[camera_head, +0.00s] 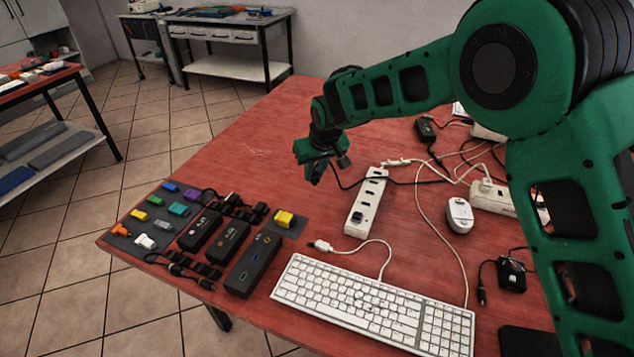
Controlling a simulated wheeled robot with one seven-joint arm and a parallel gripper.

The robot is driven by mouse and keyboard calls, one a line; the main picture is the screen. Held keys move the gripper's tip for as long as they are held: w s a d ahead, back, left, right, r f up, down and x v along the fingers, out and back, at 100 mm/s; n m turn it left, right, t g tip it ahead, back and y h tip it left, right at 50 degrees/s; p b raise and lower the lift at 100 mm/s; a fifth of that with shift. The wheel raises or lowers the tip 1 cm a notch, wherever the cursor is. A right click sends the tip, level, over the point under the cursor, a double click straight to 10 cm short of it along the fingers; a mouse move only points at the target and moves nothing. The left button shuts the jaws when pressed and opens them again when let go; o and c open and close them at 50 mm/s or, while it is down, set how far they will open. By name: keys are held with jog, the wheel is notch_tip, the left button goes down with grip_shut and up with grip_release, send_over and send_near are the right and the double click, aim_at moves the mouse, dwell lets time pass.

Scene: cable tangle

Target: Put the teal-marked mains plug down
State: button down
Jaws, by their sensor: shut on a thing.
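My gripper (315,173) is in the middle of the view, pointing down above the red table, left of the white power strip's far end. It is shut on a small dark thing, which I take to be the mains plug; the fingers hide most of it, and no teal mark can be made out. A black cable (391,181) runs from beside the gripper to the right, across the power strip (376,188). The height of the plug above the table is hard to tell.
Black boxes (201,230), coloured adapters and dark cables lie at the left front. A white keyboard (365,301), a white mouse (459,214) and a second power strip (494,200) with tangled cables lie to the right. The red table (262,130) is bare left of and behind my gripper.

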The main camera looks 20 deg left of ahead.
aim_at(316, 177)
jog(key=shift+f, duration=1.95)
jog(key=shift+f, duration=0.1)
jog(key=c, duration=1.6)
grip_release()
jog(key=v, duration=1.2)
